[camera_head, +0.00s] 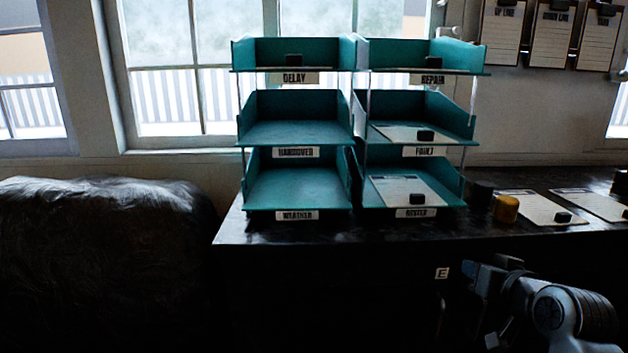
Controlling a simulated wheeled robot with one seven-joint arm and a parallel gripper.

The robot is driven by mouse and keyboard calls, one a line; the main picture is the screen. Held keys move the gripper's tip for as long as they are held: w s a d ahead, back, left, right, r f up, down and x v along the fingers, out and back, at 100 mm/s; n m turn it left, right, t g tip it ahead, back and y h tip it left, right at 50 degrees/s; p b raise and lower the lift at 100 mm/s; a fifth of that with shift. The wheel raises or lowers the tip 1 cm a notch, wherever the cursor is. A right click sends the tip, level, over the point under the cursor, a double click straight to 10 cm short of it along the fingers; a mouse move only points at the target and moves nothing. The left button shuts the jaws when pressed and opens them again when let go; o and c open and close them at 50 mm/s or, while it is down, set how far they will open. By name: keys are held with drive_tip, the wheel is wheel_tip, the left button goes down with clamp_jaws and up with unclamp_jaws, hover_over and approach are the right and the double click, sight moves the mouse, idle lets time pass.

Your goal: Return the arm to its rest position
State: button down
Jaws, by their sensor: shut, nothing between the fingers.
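My arm reaches in at the lower right, with its pale round joint and ribbed dark link in front of the dark desk front. My gripper (478,280) is at the left end of that arm, below the desk's front edge. It is shut and holds nothing. Its fingertips are dark and hard to make out against the shadow. It is apart from the trays and the papers.
Two teal tray stacks, left (295,132) and right (410,108), stand on the dark desk (300,231). A yellow-capped object (506,209) and papers (540,208) lie to their right. A dark, bulky covered shape (100,260) fills the left.

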drive_tip(key=s+a+f, duration=0.2)
drive_tip(key=s+f, duration=0.3)
drive_tip(key=s, duration=0.3)
drive_tip(key=s+a+f+h, duration=0.1)
drive_tip(key=s+a+f, duration=0.25)
drive_tip(key=s, duration=0.55)
drive_tip(key=s+a+f, duration=0.2)
drive_tip(key=s+f, duration=0.3)
drive_tip(key=s, duration=0.3)
drive_tip(key=s+r, duration=0.3)
drive_tip(key=s, duration=0.6)
drive_tip(key=s+a+r+n, duration=0.1)
drive_tip(key=s+r, duration=0.2)
drive_tip(key=s, duration=0.6)
drive_tip(key=s+r+n+t, duration=0.1)
drive_tip(key=s+r, duration=0.2)
drive_tip(key=s, duration=0.6)
drive_tip(key=shift+a+r, duration=0.2)
drive_tip(key=shift+r, duration=0.05)
drive_tip(key=shift+d, duration=0.1)
